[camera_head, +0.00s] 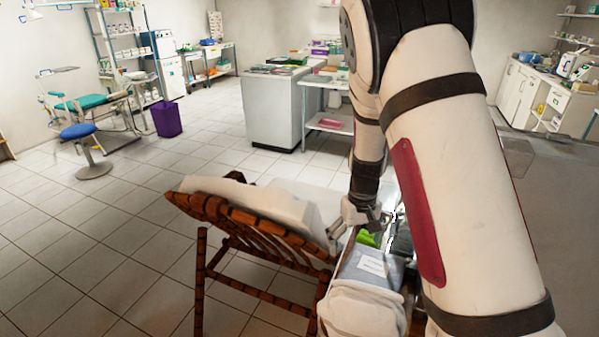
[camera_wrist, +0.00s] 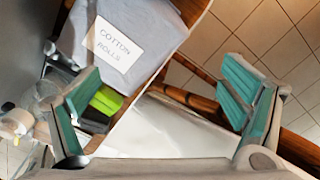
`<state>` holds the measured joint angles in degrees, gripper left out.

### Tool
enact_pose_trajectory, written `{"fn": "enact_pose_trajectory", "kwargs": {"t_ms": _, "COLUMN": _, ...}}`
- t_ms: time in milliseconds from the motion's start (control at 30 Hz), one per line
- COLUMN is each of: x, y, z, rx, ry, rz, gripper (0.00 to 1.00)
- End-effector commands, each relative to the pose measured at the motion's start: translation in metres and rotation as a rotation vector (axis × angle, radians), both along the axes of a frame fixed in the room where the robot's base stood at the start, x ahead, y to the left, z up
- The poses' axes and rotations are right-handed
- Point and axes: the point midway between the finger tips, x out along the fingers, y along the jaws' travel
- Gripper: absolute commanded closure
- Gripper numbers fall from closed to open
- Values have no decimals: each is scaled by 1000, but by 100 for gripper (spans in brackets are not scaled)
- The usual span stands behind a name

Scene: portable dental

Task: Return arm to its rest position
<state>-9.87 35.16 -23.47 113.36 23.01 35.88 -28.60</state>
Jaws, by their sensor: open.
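My gripper (camera_wrist: 160,112) is open and empty in the wrist view, its two teal-padded fingers spread wide apart. Between and below the fingers lie a white surface and the edge of a wooden chair. In the head view my gripper (camera_head: 352,222) hangs at the end of my arm, low over the side of the chair and close to a grey bag. My arm reaches down from the top of the picture, with a large white link across the right side. Part of the gripper is hard to make out there.
A grey bag labelled "COTTON ROLLS" (camera_wrist: 118,45) lies beside a bright green item (camera_wrist: 105,100). The brown wooden reclining chair (camera_head: 235,222) with a white cover stands close by. A white cabinet (camera_head: 272,108) stands behind. A purple bin (camera_head: 166,119) and open tiled floor are at left.

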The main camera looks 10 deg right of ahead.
Motion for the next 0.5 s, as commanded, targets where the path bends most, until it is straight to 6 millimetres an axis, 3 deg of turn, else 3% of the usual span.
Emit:
{"fn": "enact_pose_trajectory", "kwargs": {"t_ms": 167, "x": -6, "y": 9, "z": 26, "rx": 27, "ry": -25, "rz": -5, "gripper": 9}}
{"fn": "enact_pose_trajectory", "kwargs": {"t_ms": 500, "x": -56, "y": 44, "z": 139, "rx": 114, "ry": -139, "rz": -9, "gripper": 9}}
